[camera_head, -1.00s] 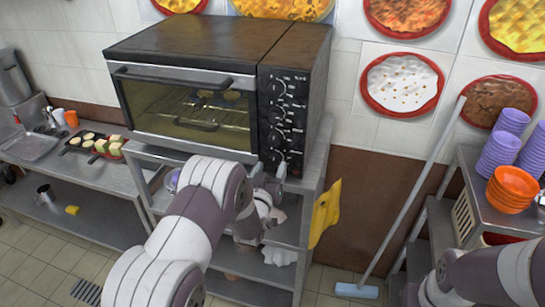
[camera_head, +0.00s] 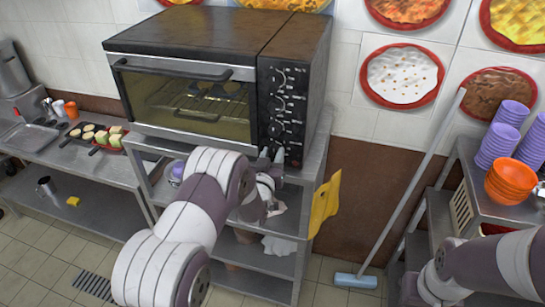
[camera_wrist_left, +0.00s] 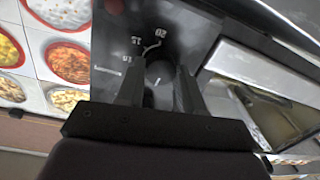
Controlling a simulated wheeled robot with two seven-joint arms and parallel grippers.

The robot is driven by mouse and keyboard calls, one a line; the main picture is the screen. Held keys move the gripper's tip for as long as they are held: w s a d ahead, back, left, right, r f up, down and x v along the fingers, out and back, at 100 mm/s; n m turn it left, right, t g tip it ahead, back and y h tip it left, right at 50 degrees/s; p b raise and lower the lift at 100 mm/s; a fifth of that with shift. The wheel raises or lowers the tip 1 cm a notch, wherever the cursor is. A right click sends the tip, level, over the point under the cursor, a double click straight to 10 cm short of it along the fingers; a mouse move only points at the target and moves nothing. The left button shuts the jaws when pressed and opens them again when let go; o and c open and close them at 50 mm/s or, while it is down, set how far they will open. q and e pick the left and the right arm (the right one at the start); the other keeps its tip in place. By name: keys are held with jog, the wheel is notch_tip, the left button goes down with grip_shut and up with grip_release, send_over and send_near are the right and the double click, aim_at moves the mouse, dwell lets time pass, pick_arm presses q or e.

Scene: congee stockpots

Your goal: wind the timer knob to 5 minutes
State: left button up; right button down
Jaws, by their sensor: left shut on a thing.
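The toaster oven (camera_head: 190,45) has a dark control panel (camera_head: 293,75) on its right side with a column of knobs. The timer knob (camera_wrist_left: 158,75) is dark and round with a light pointer line, and shows between my fingers in the left wrist view. The printed dial marks 20, 15 and 10 show beside it. My left gripper (camera_head: 272,155) is at the lowest knob of the panel, its fingers shut on the knob's two sides; the gripper also shows in the left wrist view (camera_wrist_left: 160,88). My right gripper is out of the head view.
The oven stands on a metal shelf rack (camera_head: 320,150).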

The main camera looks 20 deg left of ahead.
pick_arm(q)
jog(key=m+b, duration=0.2)
jog(key=b, duration=0.1)
jog(key=m+b, duration=0.2)
jog(key=b, duration=0.1)
jog(key=m+b, duration=0.2)
jog(key=b, duration=0.1)
jog(key=shift+f, duration=0.3)
jog(key=shift+r+m+b, duration=0.2)
jog(key=shift+m+b, duration=0.7)
jog(key=shift+m, duration=0.2)
jog(key=o, duration=1)
jog(key=shift+o, duration=0.2)
